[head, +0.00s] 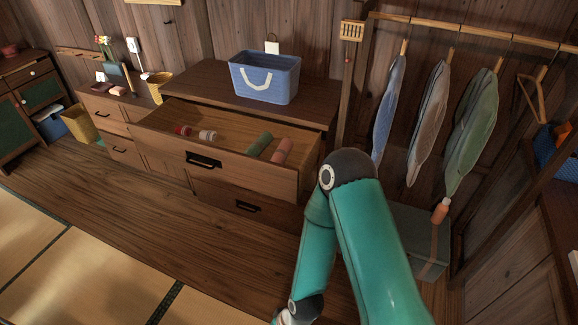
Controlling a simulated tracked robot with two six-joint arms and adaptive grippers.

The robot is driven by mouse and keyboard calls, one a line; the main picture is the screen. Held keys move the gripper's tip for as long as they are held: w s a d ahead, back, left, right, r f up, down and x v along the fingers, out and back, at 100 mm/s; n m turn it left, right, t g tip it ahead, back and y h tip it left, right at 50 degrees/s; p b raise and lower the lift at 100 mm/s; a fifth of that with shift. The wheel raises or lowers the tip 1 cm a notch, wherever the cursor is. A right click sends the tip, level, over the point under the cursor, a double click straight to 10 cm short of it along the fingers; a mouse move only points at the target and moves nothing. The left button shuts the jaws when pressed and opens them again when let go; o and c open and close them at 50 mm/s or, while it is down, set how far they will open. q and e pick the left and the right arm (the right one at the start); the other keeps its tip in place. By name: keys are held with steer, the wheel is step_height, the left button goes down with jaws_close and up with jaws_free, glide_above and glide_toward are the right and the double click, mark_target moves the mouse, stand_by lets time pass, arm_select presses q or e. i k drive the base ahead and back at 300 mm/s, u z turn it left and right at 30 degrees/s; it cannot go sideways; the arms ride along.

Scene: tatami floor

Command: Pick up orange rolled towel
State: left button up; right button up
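The orange rolled towel (282,150) lies in the open top drawer (220,146) of the wooden dresser, toward the drawer's right end. A green rolled towel (259,145) lies just left of it. My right arm rises from the bottom edge, bends at a dark elbow just right of the drawer and comes back down. Its wrist is at the bottom edge, and the gripper's fingers are out of the picture, well away from the towel. My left gripper is not in view.
Small red and pale rolls (207,135) lie farther left in the drawer. A blue basket (264,78) stands on the dresser. Clothes (430,115) hang at the right above a grey-green box (415,240). The floor (190,240) before the dresser is clear at left.

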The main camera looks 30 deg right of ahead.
mark_target(280, 155)
steer(key=z, duration=0.75)
steer(key=i, duration=0.9)
steer(key=z, duration=0.05)
